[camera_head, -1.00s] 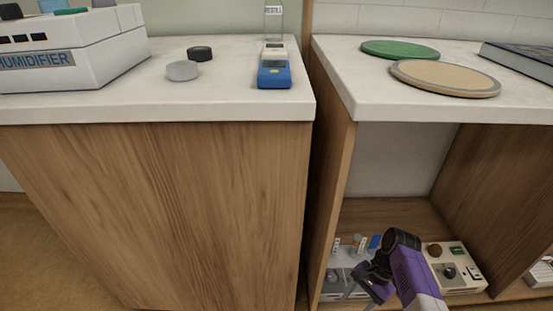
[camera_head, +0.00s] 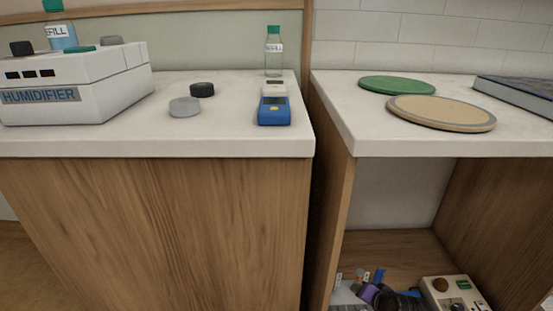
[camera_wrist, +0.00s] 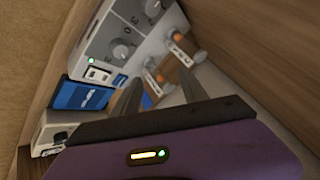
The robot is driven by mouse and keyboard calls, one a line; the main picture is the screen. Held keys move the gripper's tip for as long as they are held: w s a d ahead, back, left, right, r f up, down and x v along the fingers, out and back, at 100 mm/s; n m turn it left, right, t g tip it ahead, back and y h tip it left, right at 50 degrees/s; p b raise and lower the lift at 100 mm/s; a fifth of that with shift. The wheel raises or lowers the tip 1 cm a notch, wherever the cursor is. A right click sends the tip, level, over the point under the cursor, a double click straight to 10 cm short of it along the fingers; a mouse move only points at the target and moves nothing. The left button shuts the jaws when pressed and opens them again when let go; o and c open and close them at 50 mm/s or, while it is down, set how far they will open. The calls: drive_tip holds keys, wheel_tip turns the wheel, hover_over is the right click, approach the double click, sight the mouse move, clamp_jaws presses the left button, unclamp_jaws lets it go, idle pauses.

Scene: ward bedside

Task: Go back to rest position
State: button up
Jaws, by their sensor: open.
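My gripper (camera_wrist: 158,98) is open in the wrist view, its two dark fingers apart, with nothing seen between them but devices behind. It points into the lower shelf of the right cabinet. In the head view only part of my purple and black arm end (camera_head: 385,297) shows at the bottom edge, in front of the shelf; the fingers are not clear there.
A white device with knobs (camera_wrist: 122,35) and a blue box (camera_wrist: 85,95) are near the fingers, with wooden walls close around. The countertop above holds a green disc (camera_head: 397,85) and a tan disc (camera_head: 440,112). A humidifier (camera_head: 115,92) stands on the left counter.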

drive_tip(key=s+a+r+n+t, duration=0.25)
drive_tip(key=s+r, duration=0.55)
drive_tip(key=s, duration=0.6)
drive_tip(key=s+a+r+n+t+h, duration=0.1)
drive_tip(key=s+a+r+n+t, duration=0.15)
drive_tip(key=s+r, duration=0.85)
drive_tip(key=s+a+r+n+t, duration=0.1)
drive_tip(key=s+r+t, duration=0.4)
drive_tip(key=s, duration=1.2)
drive_tip(key=s+a+n+g, duration=0.1)
drive_tip(key=s+g, duration=0.2)
drive_tip(key=s, duration=0.5)
wheel_tip(320, 180, up, 32)
drive_tip(key=p, duration=3.2)
drive_tip(key=shift+w+r+p, duration=0.25)
drive_tip(key=shift+w+p, duration=0.05)
